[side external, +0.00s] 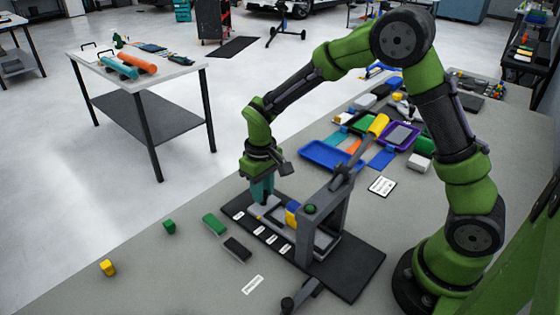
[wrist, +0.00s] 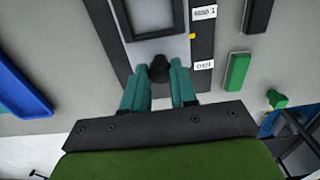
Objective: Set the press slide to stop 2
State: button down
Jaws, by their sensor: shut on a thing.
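The press (side external: 345,205) stands on a dark base plate (side external: 350,278), its frame over the slide. The light grey slide tray (side external: 268,208) sticks out of the frame toward my gripper (side external: 261,198). In the wrist view, my gripper (wrist: 160,78) has its teal fingers closed on both sides of the slide's dark knob (wrist: 159,66). A small yellow pointer (wrist: 192,36) on the slide's edge lies between two white labels. The upper label (wrist: 204,12) seems to end in 1; the lower label (wrist: 203,65) is hard to read.
A dark block (side external: 237,249), a green block (side external: 214,224) and small green (side external: 169,227) and yellow (side external: 107,268) pieces lie left of the base plate. A blue tray (side external: 331,156) and several coloured items lie behind the press. The table's front left is mostly clear.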

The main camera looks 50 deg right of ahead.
aim_at(281, 215)
jog(key=s, duration=0.6)
jog(key=shift+r, duration=0.1)
jog(key=c, duration=0.9)
grip_release()
notch_tip(281, 215, up, 17)
jog(key=shift+f, duration=0.1)
